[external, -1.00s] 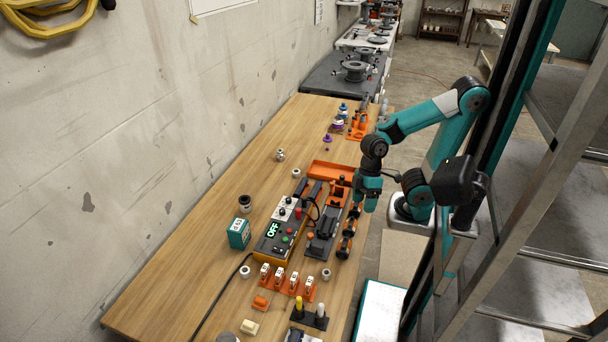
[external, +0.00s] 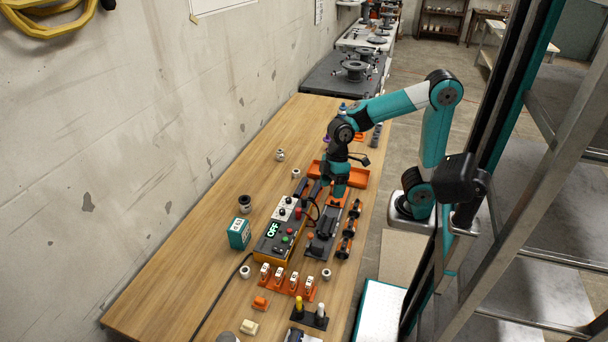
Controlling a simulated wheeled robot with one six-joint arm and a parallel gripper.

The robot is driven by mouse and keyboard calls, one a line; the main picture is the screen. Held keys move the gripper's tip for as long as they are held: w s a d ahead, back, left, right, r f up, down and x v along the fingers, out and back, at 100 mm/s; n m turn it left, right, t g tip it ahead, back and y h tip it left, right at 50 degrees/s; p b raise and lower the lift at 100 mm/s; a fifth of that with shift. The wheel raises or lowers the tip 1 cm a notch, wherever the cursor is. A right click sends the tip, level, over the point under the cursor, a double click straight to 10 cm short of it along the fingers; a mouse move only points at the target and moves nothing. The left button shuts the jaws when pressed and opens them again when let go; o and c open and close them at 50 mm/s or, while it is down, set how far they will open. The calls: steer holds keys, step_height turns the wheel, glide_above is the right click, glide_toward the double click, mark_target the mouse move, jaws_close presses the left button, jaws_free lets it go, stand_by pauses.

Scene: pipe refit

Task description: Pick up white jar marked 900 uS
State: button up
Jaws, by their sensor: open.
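Several small white jars stand on the wooden bench: one (external: 296,174) left of the orange tray, one (external: 326,274) near the front edge, and one (external: 245,271) at the left. Their markings are too small to read, so I cannot tell which is marked 900 uS. My gripper (external: 339,200) points down over the tool area beside the orange tray, right of the nearest white jar and apart from it. It is open, and I see nothing held in it. Its fingertips are hard to make out.
A control box showing OFF (external: 272,232) stands left of my gripper. The orange tray (external: 359,180) and dark clamp parts (external: 346,240) lie close by. A teal meter (external: 239,234) and a black-topped jar (external: 245,204) stand further left.

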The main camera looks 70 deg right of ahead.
steer(key=w+r+n+h, duration=0.1)
steer(key=w+r, duration=0.1)
steer(key=w, duration=1)
steer(key=n+h+p, duration=0.2)
steer(key=n+p, duration=0.2)
glide_above(245, 205)
steer(key=w+d, duration=0.2)
step_height(245, 205, down, 9)
step_height(245, 205, down, 12)
steer(key=b, duration=0.4)
steer(key=shift+s+f, duration=0.1)
steer(key=shift+s, duration=0.05)
steer(key=shift+s+f, duration=0.15)
steer(key=shift+f, duration=1.2)
steer(key=shift+s+f, duration=0.15)
steer(key=shift+f, duration=1.15)
steer(key=c, duration=1)
steer(key=shift+r, duration=0.1)
